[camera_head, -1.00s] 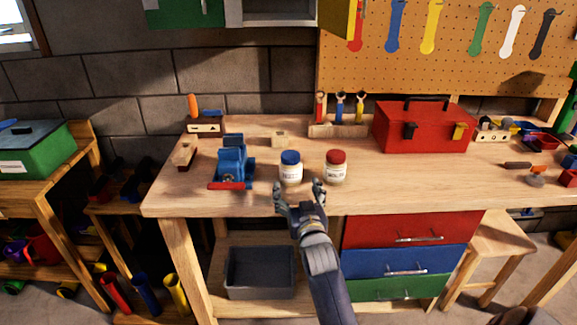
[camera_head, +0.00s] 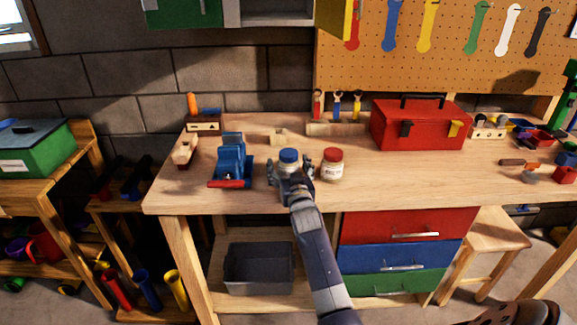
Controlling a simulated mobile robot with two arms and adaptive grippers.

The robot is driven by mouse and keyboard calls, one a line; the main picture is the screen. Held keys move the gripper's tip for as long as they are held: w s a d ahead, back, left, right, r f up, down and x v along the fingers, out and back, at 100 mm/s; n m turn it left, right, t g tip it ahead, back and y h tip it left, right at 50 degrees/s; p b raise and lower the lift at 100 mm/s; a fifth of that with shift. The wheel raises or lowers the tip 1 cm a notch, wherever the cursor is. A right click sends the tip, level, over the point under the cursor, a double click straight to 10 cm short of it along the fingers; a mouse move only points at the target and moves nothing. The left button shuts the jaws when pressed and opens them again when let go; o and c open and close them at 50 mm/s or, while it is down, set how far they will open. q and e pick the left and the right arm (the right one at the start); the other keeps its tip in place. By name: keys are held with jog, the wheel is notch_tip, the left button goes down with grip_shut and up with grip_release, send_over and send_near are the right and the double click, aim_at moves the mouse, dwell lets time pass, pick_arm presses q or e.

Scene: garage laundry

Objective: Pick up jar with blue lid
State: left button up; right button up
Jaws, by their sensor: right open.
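The jar with the blue lid (camera_head: 289,156) stands upright on the wooden workbench, between the blue vise and a similar jar. My right gripper (camera_head: 290,167) is open, with one finger on each side of this jar. The gripper and wrist hide most of the jar's lower body and label. I cannot tell whether the fingers touch it. The jar with the red lid (camera_head: 332,166) stands just right of the gripper, close to its right finger. My left gripper is not in view.
The blue vise (camera_head: 231,163) stands left of the gripper. A small wooden block (camera_head: 278,136) and a tool rack (camera_head: 337,128) are behind. A red toolbox (camera_head: 420,124) is at the back right. The workbench (camera_head: 415,180) is clear at the front right.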

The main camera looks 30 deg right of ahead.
jog(key=shift+r, duration=0.1)
jog(key=shift+c, duration=0.6)
jog(key=c, duration=1.3)
jog(key=shift+r, duration=0.1)
